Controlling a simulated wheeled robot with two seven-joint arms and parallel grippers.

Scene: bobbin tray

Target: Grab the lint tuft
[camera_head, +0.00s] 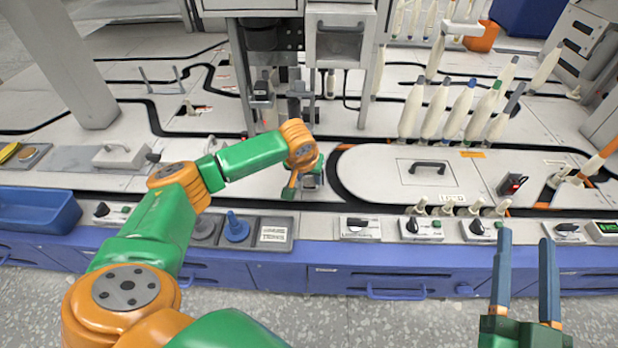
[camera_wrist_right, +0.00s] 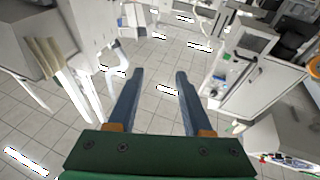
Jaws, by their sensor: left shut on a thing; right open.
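My left arm reaches in from the left over the worktop. Its gripper (camera_head: 294,187) points down beside a small grey fixture (camera_head: 312,180) at the left end of the white oval cover. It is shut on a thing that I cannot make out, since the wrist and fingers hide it. I cannot pick out the lint tuft in either view. My right gripper (camera_head: 526,240) is open and empty at the lower right, in front of the bench. The right wrist view shows its two blue fingers (camera_wrist_right: 160,78) apart, with only tiled floor between them.
White bobbins (camera_head: 437,108) stand upright behind the white oval cover (camera_head: 375,172), which has a black handle. A blue bin (camera_head: 38,210) sits at the left front. Small switch boxes (camera_head: 421,229) line the front edge. A grey post (camera_head: 80,75) stands at the left.

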